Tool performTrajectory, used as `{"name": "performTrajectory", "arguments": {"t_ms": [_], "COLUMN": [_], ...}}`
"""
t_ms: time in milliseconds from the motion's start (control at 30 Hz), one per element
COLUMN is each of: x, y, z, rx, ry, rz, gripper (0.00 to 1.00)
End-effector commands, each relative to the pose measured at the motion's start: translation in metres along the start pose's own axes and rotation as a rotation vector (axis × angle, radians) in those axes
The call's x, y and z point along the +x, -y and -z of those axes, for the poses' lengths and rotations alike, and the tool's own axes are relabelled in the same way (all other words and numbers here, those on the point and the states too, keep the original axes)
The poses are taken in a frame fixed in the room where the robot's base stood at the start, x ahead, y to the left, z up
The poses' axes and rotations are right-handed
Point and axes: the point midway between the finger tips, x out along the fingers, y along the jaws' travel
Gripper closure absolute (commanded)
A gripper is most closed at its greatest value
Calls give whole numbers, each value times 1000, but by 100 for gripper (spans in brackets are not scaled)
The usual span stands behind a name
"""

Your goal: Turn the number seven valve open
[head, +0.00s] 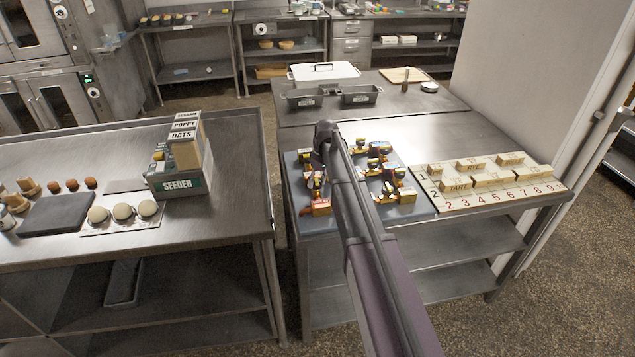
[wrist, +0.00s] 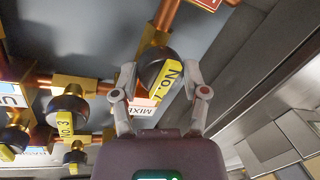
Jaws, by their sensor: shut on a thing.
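A blue-grey board (head: 416,207) with copper pipes and several black-knobbed valves lies on the steel table; it also fills the left of the wrist view (wrist: 105,28). In the wrist view my gripper (wrist: 160,76) is shut on a dark round valve knob (wrist: 152,58) with a yellow tag (wrist: 167,80). The tag reads "No." and its numeral is hard to make out. A finger is on each side of the knob. A valve tagged No. 3 (wrist: 68,105) sits to the left, apart from my gripper. In the head view my arm hides part of the board.
A numbered board with wooden blocks (head: 487,198) lies right of the valve board. Behind are dark pans (head: 305,98) and a white lidded box (head: 323,72). On the left table stands a seeder box (head: 178,185). A pale wall (head: 520,80) rises at the right.

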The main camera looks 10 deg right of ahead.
Motion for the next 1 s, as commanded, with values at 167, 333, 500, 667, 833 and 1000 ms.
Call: {"name": "performTrajectory", "arguments": {"t_ms": [167,333,500,667,833,1000], "x": [1,1,1,1,0,0], "y": [1,1,1,1,0,0], "z": [-2,-2,-2,-2,-1,-1], "rx": [-31,-36,-35,-35,-34,-33], "ry": [11,12,11,10,9,8], "rz": [1,1,1,1,1,0], "gripper": [90,90,90,8,8,8]}}
